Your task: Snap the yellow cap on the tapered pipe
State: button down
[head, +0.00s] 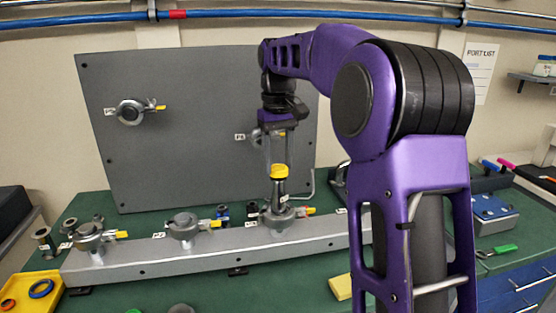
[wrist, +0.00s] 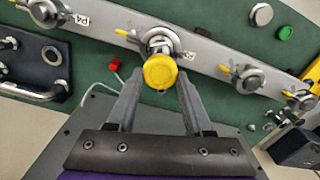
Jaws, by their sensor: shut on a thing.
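The yellow cap (head: 279,171) is between the fingertips of my gripper (head: 279,160), which points straight down and is shut on it. In the wrist view the cap (wrist: 160,72) sits between my two grey fingers (wrist: 161,76). The tapered pipe (head: 278,188) stands upright from a flange on the grey rail, directly under the cap. The cap appears at the pipe's top end; I cannot tell whether it is seated or just above. In the wrist view the cap mostly hides the pipe, and the clamped flange (wrist: 160,40) shows behind it.
The grey rail (head: 150,255) carries other clamped flanges (head: 183,226) with yellow-handled clamps. A grey upright panel (head: 190,110) stands behind. A yellow tray (head: 32,292) is at the front left. A blue box (head: 492,210) and a green-handled tool (head: 498,250) lie at right.

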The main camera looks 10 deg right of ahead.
jog(key=shift+f, duration=0.4)
jog(key=shift+c, duration=1.1)
grip_release()
jog(key=shift+r, duration=0.1)
